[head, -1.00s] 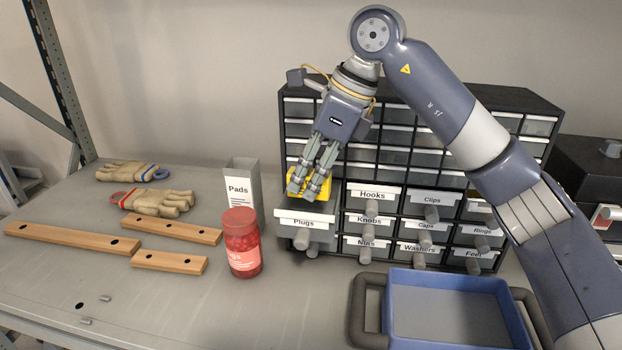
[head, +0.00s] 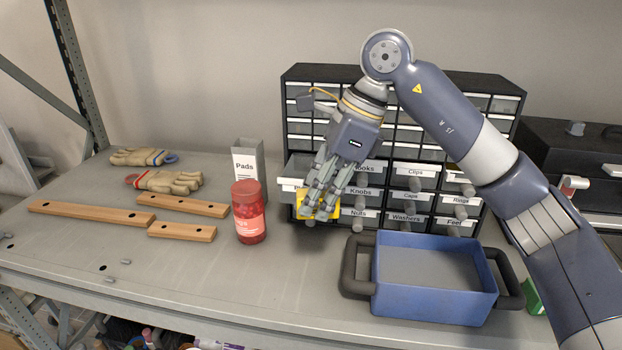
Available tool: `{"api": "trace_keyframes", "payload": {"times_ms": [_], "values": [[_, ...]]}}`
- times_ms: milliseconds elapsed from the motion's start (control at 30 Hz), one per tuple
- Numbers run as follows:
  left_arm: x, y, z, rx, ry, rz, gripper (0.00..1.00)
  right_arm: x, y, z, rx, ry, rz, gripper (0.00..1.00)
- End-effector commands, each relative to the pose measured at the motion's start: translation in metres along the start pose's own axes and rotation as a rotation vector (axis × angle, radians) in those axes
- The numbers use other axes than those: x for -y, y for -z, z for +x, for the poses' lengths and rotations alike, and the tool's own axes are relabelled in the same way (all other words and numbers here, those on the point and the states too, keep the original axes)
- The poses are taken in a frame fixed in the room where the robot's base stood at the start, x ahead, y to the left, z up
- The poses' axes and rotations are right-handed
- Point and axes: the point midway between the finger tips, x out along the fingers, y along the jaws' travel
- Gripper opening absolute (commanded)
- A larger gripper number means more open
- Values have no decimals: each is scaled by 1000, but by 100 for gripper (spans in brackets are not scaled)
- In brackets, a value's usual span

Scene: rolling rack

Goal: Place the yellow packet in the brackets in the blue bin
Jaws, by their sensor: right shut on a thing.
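The yellow packet (head: 303,199) is held between the fingers of my right gripper (head: 319,211), which is shut on it. The fingers cover much of the packet. It hangs in front of the small-drawer cabinet, up and to the left of the blue bin. The blue bin (head: 430,304) stands on the bench in front of the cabinet, with a dark handle on each side. Its inside looks empty. My left gripper is not in view.
A drawer at the cabinet's left (head: 289,183) sticks out, partly hidden behind my right gripper. A red-filled jar (head: 249,214) and a grey Pads holder (head: 247,158) stand left of the gripper. Wooden bars (head: 92,212) and gloves (head: 166,181) lie further left. The front bench is mostly clear.

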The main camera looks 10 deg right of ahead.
Motion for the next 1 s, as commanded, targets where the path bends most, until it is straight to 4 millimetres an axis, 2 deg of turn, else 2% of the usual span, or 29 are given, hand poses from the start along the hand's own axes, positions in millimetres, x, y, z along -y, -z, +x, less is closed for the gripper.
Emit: {"api": "trace_keyframes", "payload": {"times_ms": [267, 500, 700, 1000], "values": [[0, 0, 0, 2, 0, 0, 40, -26, 32, 29, 0, -124, -289, 0], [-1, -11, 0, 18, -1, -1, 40, -68, 79, 73, 0, -317, -742, 0], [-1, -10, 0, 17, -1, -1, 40, -104, 121, 110, 0, -485, -1152, 0], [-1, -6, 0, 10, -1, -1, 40, -140, 164, 149, 0, -657, -1576, 0]]}}
